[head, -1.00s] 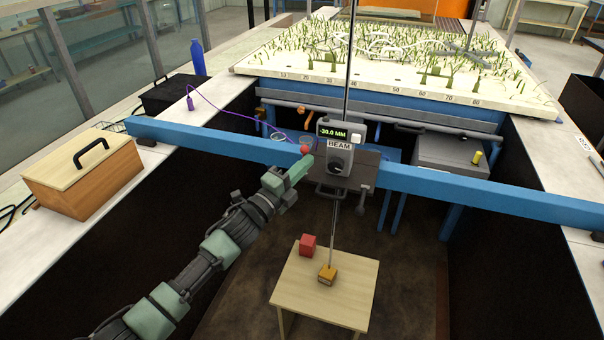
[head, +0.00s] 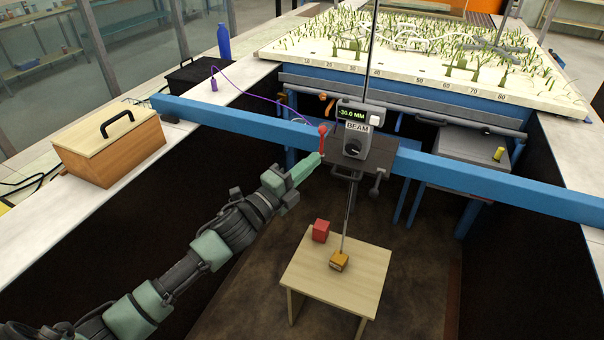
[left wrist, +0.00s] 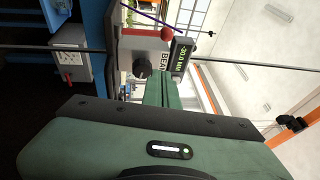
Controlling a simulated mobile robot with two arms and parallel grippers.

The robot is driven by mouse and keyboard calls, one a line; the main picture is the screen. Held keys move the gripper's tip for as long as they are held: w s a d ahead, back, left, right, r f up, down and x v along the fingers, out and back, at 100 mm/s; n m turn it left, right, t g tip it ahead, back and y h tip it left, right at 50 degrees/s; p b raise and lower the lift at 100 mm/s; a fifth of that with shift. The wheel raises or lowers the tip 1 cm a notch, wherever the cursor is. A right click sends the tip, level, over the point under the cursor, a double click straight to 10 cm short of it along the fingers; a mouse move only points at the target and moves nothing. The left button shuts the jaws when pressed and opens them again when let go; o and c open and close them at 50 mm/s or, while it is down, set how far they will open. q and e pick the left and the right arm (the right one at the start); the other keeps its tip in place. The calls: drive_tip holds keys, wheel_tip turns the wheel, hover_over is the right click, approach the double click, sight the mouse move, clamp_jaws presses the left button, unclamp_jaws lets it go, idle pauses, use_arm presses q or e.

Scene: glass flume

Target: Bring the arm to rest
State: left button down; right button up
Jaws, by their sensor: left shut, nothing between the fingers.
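My left gripper (head: 313,163) has green fingers, shut and empty. In the head view its tips are just left of and below the grey BEAM box (head: 352,146) on the blue crossbeam. A red lever with a ball top (head: 323,130) stands beside the box; its lower end meets the fingertips in the picture, and I cannot tell whether they touch. In the left wrist view the shut fingers (left wrist: 165,88) point toward the box (left wrist: 145,50), and the red ball (left wrist: 194,32) shows clear of them. My right gripper is not in view.
The blue crossbeam (head: 480,184) spans the trench. A small wooden table (head: 345,285) below bears a red block (head: 321,230) and an orange block (head: 339,261) at the rod's foot. A wooden box (head: 110,145) and blue bottle (head: 224,42) stand on the left ledge.

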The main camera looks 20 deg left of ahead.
use_arm(q)
drive_tip(key=s+a+f+n+g+y, duration=0.25)
drive_tip(key=s+f+n, duration=0.2)
drive_tip(key=f, duration=0.95)
drive_tip(key=s+a+f+n+g+y, duration=0.25)
drive_tip(key=s+f+n, duration=0.2)
drive_tip(key=f, duration=0.85)
drive_tip(key=s+a+f+n+g+y, duration=0.25)
drive_tip(key=s+a+f, duration=0.2)
drive_tip(key=f, duration=0.95)
drive_tip(key=s+d+f+n+g, duration=0.3)
drive_tip(key=s+f+n+g, duration=0.2)
drive_tip(key=s+f, duration=1.25)
drive_tip(key=s+d+f+n+g, duration=0.2)
drive_tip(key=s+f, duration=0.1)
drive_tip(key=s, duration=0.9)
drive_tip(key=s+d+f+n+g, duration=0.2)
drive_tip(key=s+f+g, duration=0.1)
drive_tip(key=s, duration=0.9)
drive_tip(key=shift+s+d+f, duration=0.15)
drive_tip(key=shift+s+d, duration=0.1)
drive_tip(key=shift+w, duration=0.1)
